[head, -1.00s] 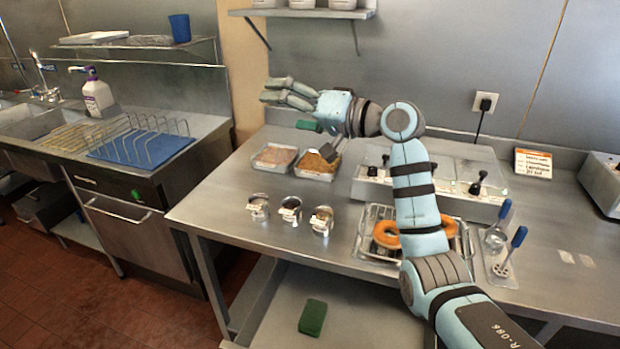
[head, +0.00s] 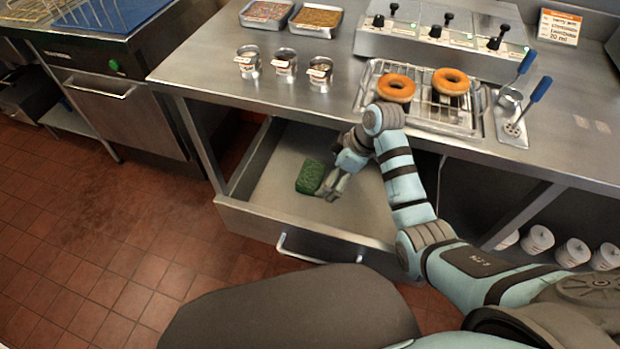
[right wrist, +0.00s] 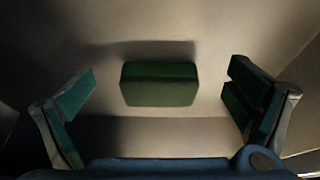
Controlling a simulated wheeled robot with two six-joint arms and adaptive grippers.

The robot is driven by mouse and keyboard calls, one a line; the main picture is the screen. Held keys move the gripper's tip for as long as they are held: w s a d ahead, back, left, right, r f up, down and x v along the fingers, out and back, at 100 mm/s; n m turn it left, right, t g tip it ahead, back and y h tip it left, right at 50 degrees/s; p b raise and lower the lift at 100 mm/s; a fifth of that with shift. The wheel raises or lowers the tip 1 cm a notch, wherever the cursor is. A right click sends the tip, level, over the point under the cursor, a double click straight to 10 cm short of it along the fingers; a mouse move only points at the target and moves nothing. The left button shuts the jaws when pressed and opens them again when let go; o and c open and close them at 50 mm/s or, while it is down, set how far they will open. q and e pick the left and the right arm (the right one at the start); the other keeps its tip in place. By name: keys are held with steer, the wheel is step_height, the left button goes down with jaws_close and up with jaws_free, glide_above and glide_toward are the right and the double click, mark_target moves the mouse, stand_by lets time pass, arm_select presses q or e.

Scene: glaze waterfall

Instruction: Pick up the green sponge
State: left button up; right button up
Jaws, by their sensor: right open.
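The green sponge (head: 310,177) lies in the open drawer (head: 285,165) under the steel counter. My right gripper (head: 332,185) reaches into the drawer just to the right of the sponge in the head view. In the right wrist view the sponge (right wrist: 160,84) sits between and ahead of the two spread fingers of my right gripper (right wrist: 160,105), with a clear gap on both sides. The gripper is open and empty. My left gripper is not in view.
The drawer front with its handle (head: 310,252) stands nearest me. Above, the counter holds two donuts (head: 396,88) on a rack, small labelled cups (head: 285,63), trays and ladles. White containers (head: 537,240) stand on a lower shelf at right.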

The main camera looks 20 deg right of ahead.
steer(key=w+a, duration=0.1)
steer(key=a+b, duration=0.1)
steer(key=w+a, duration=0.1)
steer(key=a, duration=0.1)
steer(key=shift+w+f, duration=0.3)
steer(key=shift+w+a+f, duration=0.1)
steer(key=shift+f, duration=0.2)
steer(key=c, duration=0.8)
steer(key=shift+c, duration=0.2)
steer(key=shift+r, duration=0.1)
step_height(320, 180, up, 16)
steer(key=f+p, duration=0.1)
steer(key=p, duration=0.3)
step_height(320, 180, up, 5)
steer(key=p, duration=0.5)
glide_above(312, 174)
